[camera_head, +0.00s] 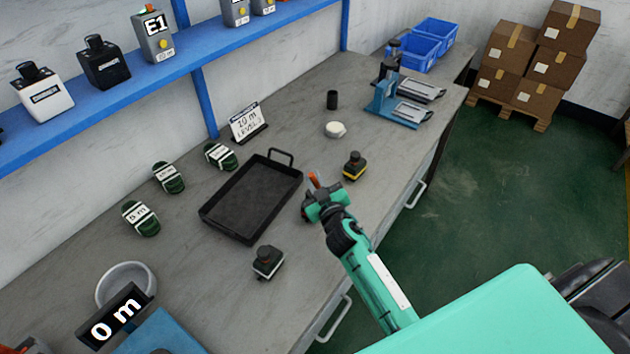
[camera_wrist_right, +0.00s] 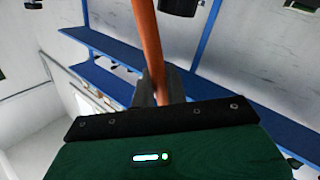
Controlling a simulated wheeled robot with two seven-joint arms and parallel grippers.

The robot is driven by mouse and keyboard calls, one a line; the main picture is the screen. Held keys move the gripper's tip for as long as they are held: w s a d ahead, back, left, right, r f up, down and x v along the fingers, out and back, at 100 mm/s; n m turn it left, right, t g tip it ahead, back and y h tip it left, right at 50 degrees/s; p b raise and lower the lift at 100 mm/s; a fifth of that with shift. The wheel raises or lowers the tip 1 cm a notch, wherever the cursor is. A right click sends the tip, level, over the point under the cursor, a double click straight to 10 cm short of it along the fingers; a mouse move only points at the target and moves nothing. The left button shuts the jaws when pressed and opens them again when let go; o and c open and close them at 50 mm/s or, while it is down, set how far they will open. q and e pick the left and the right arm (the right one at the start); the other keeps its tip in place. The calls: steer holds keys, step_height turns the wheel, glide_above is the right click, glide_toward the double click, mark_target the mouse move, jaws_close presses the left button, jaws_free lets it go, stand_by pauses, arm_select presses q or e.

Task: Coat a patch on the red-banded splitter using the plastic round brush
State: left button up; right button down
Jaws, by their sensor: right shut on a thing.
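My right gripper (camera_head: 318,190) is above the right part of the bench, just right of the black tray, and is shut on an orange stick-like handle (camera_head: 313,179), which looks like the brush. The handle (camera_wrist_right: 148,45) also runs up from between the fingers in the right wrist view; its bristles cannot be made out. A small dark splitter with a pale band (camera_head: 267,262) stands on the bench in front of the tray; whether its band has red is too small to tell. A yellow-banded splitter (camera_head: 354,165) stands right of the gripper, apart from it. My left gripper is out of view.
The black tray (camera_head: 208,214) looks empty. Several green labelled pieces (camera_head: 140,218) lie to its left. A round white dish (camera_head: 335,130), a dark cup (camera_head: 332,99) and a blue fixture (camera_head: 385,100) stand farther back. A grey bowl (camera_head: 103,290) and a "0 m" display (camera_head: 116,317) are at the lower left.

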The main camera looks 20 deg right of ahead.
steer(key=shift+f, duration=0.35)
stand_by(0.3)
